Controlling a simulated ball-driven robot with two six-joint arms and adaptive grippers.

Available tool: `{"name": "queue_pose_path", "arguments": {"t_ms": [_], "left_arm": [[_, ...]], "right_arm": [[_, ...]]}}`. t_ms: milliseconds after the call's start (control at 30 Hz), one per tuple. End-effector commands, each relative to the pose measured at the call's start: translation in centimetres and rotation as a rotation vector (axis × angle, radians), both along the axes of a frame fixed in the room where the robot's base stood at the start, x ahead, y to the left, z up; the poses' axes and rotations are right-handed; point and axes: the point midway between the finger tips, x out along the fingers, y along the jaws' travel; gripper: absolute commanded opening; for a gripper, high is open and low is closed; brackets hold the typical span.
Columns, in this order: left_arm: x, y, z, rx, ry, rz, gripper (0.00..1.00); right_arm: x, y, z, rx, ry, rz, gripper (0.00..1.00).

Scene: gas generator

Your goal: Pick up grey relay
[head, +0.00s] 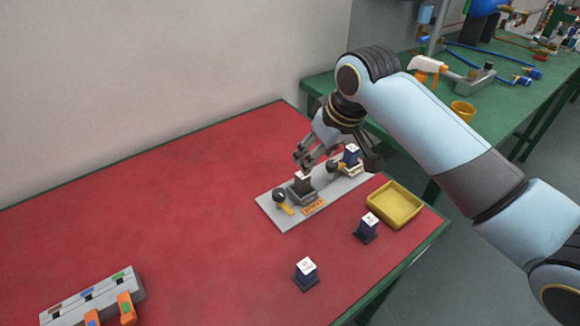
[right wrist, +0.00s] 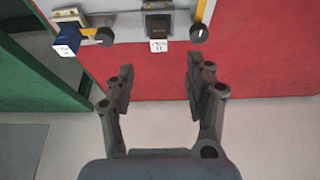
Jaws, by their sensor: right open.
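The grey relay (head: 303,182) has a dark body and a white label on top, and it sits in the left socket of a light grey panel (head: 278,221) on the red table. In the right wrist view the grey relay (right wrist: 158,27) is ahead of the fingers, between their lines. My right gripper (head: 307,158) is open and empty just above and behind the relay; its open fingers (right wrist: 160,72) show apart from it in the right wrist view. My left gripper is not in view.
A blue relay (head: 351,155) sits in the panel's right socket, near my right gripper. A yellow tray (head: 395,205) lies to the right. A grey switch box (head: 92,296) is at lower left.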

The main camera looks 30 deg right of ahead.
Motion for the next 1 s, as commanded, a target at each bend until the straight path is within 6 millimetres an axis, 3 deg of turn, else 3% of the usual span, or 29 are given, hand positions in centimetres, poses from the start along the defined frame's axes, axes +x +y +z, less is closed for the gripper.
{"name": "queue_pose_path", "arguments": {"t_ms": [133, 467, 800, 1000], "left_arm": [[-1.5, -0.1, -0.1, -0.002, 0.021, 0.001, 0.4], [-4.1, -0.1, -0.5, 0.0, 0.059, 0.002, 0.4], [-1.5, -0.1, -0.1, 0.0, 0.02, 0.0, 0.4], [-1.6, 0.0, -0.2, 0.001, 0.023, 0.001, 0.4]], "right_arm": [[1.1, -0.2, -0.3, 0.006, -0.002, -0.001, 0.54], [2.7, 0.0, -4.6, 0.005, -0.003, 0.0, 0.54], [3.5, 0.2, -9.0, 0.006, -0.004, 0.0, 0.54], [3.8, 0.2, -10.0, 0.005, -0.004, 0.0, 0.54]]}}
